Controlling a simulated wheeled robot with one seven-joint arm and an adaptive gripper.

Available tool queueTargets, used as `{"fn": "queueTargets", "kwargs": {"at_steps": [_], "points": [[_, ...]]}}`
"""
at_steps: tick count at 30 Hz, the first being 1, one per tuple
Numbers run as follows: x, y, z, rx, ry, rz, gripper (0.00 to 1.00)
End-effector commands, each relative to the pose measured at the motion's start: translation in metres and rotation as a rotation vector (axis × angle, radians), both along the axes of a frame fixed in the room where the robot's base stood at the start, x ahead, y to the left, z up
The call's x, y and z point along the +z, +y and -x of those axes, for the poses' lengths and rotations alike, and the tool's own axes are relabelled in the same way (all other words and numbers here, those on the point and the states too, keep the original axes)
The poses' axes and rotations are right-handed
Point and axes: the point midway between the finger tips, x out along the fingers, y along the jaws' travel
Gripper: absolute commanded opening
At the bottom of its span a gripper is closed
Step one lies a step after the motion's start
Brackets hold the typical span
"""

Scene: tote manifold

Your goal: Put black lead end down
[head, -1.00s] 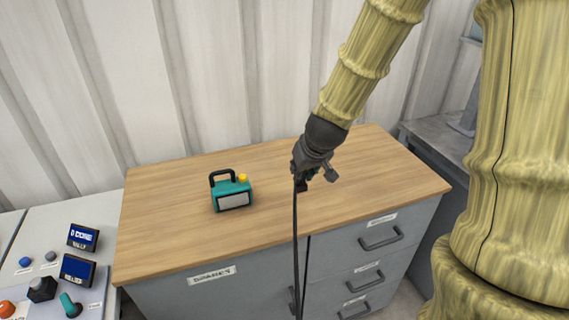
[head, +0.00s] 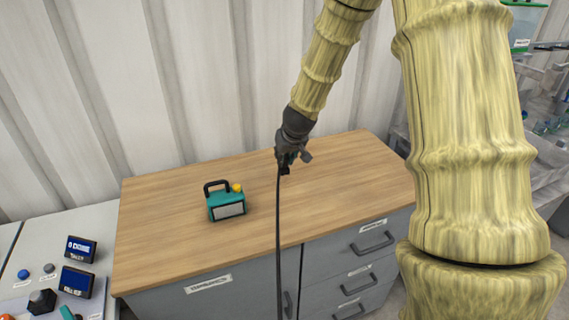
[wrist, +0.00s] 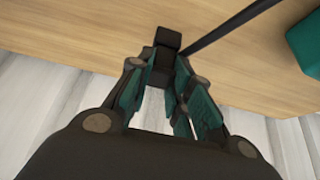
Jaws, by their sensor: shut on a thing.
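My gripper (head: 286,162) is shut on the end of the black lead (head: 278,225). It holds the lead end above the wooden cabinet top (head: 335,180), right of the teal device. In the wrist view the black lead end (wrist: 166,42) sticks out between the fingertips of my gripper (wrist: 161,78). The lead runs off to the upper right there. In the head view it hangs down past the front edge of the cabinet. How high the lead end is above the wood is hard to tell.
The teal device (head: 227,201) with a black handle and yellow knob stands on the wood. A control panel (head: 40,285) with screens and knobs is at lower left. Grey drawers (head: 360,275) are below the top. The wood right of my gripper is clear.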

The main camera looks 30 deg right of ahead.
Motion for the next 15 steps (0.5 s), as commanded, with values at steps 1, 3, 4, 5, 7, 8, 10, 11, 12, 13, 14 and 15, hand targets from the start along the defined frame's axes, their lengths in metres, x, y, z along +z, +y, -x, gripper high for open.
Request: {"fn": "queueTargets", "kwargs": {"at_steps": [1,3,4,5,7,8,10,11,12,13,14,15], "points": [[0.001,-0.002,-0.005,0.0,0.0,0.0,0.0],[-0.008,-0.001,-0.003,-0.001,0.001,-0.002,0.0],[-0.011,-0.001,-0.003,-0.001,0.001,-0.003,0.0],[-0.014,-0.001,-0.003,-0.001,0.001,-0.003,0.0],[-0.022,-0.001,-0.003,0.0,0.001,-0.003,0.0],[-0.025,-0.001,-0.002,-0.001,0.001,-0.003,0.0],[-0.031,-0.001,-0.003,0.0,0.0,-0.002,0.0],[-0.032,-0.001,-0.003,0.001,0.0,-0.002,0.0],[-0.034,-0.001,-0.003,0.0,0.0,-0.001,0.0],[-0.035,-0.001,-0.003,0.001,-0.001,-0.001,0.0],[-0.035,-0.001,-0.003,0.0,-0.001,0.0,0.0],[-0.035,-0.001,-0.003,0.0,-0.001,0.0,0.0]]}}
